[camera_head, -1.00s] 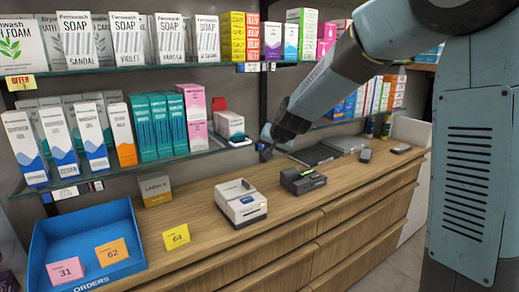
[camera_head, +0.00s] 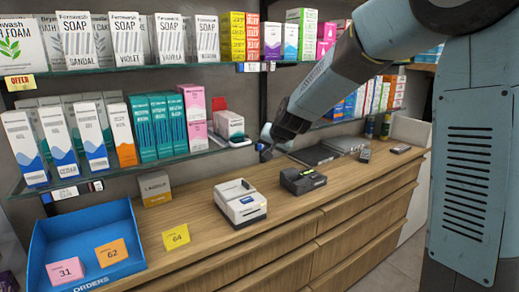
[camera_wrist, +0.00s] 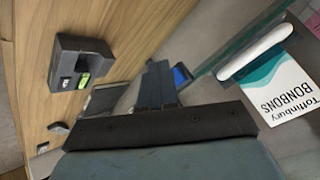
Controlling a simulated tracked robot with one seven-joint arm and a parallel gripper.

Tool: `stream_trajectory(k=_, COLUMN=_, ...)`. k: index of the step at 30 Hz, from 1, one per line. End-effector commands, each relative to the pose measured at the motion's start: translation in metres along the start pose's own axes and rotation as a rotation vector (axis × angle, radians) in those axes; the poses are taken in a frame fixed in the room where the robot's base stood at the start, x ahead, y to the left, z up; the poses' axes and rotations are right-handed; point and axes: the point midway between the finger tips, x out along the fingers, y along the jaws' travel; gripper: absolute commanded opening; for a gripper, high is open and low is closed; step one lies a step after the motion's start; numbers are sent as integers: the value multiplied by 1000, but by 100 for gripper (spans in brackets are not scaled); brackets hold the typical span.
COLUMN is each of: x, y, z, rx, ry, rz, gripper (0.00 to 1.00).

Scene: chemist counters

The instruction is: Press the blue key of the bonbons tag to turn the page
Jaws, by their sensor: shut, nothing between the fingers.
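My gripper (camera_head: 264,152) is shut and empty. It hangs in front of the wall, close to the right end of the lower glass shelf. In the wrist view, its dark fingers (camera_wrist: 158,84) are together, with a small blue patch beside them whose nature I cannot tell. The bonbons box (camera_wrist: 285,88), white and teal with "Toffinbury BONBONS" on it, is at the right. A white rounded piece (camera_wrist: 254,49) lies along the shelf edge by it. In the head view a small white tag (camera_head: 239,142) is at the shelf's right end, left of my gripper. Its blue key cannot be made out.
A wooden counter (camera_head: 205,225) runs below with a white printer (camera_head: 240,208), a dark device (camera_head: 302,181) and a blue tray (camera_head: 75,232). Product boxes fill the shelves. The air just left of the gripper, toward the shelf end, is clear.

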Motion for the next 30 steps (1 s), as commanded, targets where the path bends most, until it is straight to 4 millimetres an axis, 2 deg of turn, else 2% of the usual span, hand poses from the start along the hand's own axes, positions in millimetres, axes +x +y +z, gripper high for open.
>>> stream_trajectory(k=30, x=6, y=-5, z=-6, rx=0, ry=0, rz=0, gripper=0)
